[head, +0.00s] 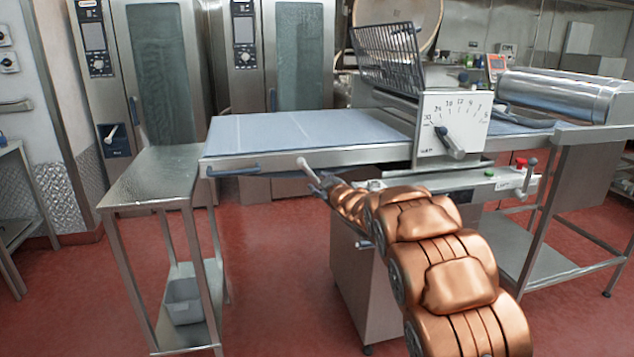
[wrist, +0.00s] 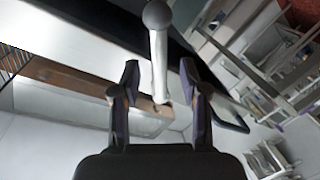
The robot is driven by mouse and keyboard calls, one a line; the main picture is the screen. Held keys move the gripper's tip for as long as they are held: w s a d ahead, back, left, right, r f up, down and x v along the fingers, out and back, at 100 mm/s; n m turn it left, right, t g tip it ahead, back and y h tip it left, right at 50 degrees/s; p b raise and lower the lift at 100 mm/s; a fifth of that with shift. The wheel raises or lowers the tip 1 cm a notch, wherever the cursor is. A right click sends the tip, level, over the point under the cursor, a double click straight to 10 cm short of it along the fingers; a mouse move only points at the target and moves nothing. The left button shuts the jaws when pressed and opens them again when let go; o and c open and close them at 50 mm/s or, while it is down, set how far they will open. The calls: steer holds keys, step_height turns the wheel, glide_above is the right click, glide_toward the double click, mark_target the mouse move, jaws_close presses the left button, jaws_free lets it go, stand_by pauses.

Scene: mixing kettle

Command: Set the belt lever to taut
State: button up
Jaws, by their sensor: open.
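A lever with a rounded knob and a pale shaft (head: 308,170) sticks up and to the left from the front of the sheeting machine, under the belt table (head: 300,130). I take it for the belt lever; no label on it is readable. In the wrist view the lever (wrist: 158,55) stands between the two dark fingers of my gripper (wrist: 158,78), its grey knob beyond the fingertips. The fingers are open, with a gap on either side of the shaft. In the head view my gripper (head: 323,187) is small and partly hidden by my copper arm.
A dial panel (head: 455,120) with a pointer handle stands right of the belt. Another lever (head: 530,172) and red and green buttons are on the right front rail. A steel side table (head: 150,175) stands at the left. Red floor lies open between them.

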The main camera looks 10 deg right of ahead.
steer(key=f+v, duration=0.1)
steer(key=v, duration=0.6)
steer(key=shift+s+r, duration=0.2)
steer(key=shift+r, duration=0.2)
steer(key=shift+c, duration=0.3)
